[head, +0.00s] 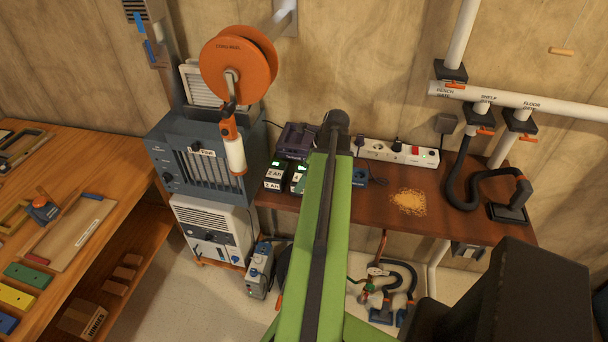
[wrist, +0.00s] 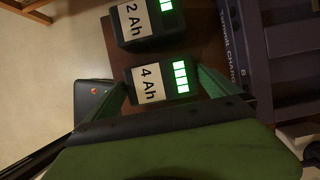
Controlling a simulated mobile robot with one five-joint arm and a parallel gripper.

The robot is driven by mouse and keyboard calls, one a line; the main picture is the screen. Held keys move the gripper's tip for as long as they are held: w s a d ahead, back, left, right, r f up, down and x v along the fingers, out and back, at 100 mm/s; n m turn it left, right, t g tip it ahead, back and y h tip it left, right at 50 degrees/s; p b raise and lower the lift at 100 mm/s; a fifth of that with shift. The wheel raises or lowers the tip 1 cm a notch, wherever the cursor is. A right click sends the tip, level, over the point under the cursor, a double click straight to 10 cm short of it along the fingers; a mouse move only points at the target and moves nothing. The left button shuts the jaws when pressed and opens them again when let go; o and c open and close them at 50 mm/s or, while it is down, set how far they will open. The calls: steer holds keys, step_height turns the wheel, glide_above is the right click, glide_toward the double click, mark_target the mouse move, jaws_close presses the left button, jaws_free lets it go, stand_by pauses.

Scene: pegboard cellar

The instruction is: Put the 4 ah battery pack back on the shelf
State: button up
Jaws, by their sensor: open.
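The 4 Ah battery pack (wrist: 150,84) is a dark block with a white label and several lit green bars. In the wrist view it lies between the two green fingers of my gripper (wrist: 165,82). The gripper is open, with one finger beside each end of the pack; I cannot tell whether either touches it. The pack is over the brown shelf (head: 455,203), near its front edge; whether it rests there is not clear. In the head view my arm partly covers the pack (head: 297,181).
A 2 Ah pack (wrist: 145,22) stands close beside the 4 Ah one. A purple-grey charger (wrist: 240,45) lies to the right. The shelf also bears a white power strip (head: 400,152), sawdust (head: 409,201) and a black hose nozzle (head: 508,212). A blue-grey heater-like unit (head: 205,160) stands left.

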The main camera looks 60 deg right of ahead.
steer(key=p+v, duration=1.1)
steer(key=v, duration=0.1)
steer(key=shift+r, duration=0.2)
